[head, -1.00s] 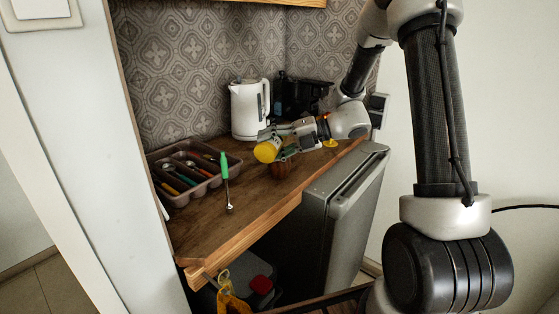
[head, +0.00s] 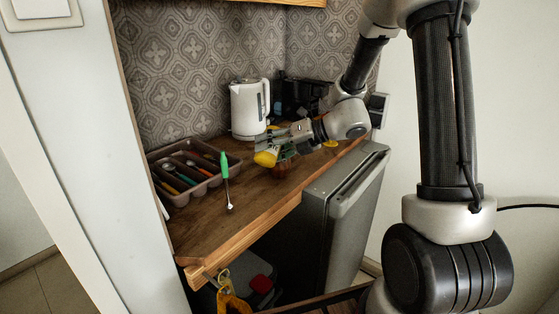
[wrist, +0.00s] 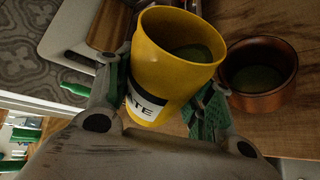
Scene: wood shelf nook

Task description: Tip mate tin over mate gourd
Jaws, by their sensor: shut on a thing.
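The yellow mate tin (wrist: 150,75) has a white label with dark letters, and dark green contents show inside its open mouth in the wrist view. My gripper (wrist: 165,92) is shut on its sides with green-padded fingers. In the head view, my gripper (head: 279,149) holds the tin (head: 266,158) tilted above the counter. The mate gourd (wrist: 260,78) is a reddish-brown cup with dark green showing inside, just right of the tin in the wrist view. In the head view, the gourd (head: 281,171) stands on the counter, partly hidden by the tin and gripper. I see no falling stream.
A white kettle (head: 248,108) stands behind the gripper, with a black appliance (head: 302,97) beside it. A brown cutlery tray (head: 207,185) is at the left, near a green-handled utensil (head: 225,172). The wooden counter (head: 245,215) is clear towards its front edge.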

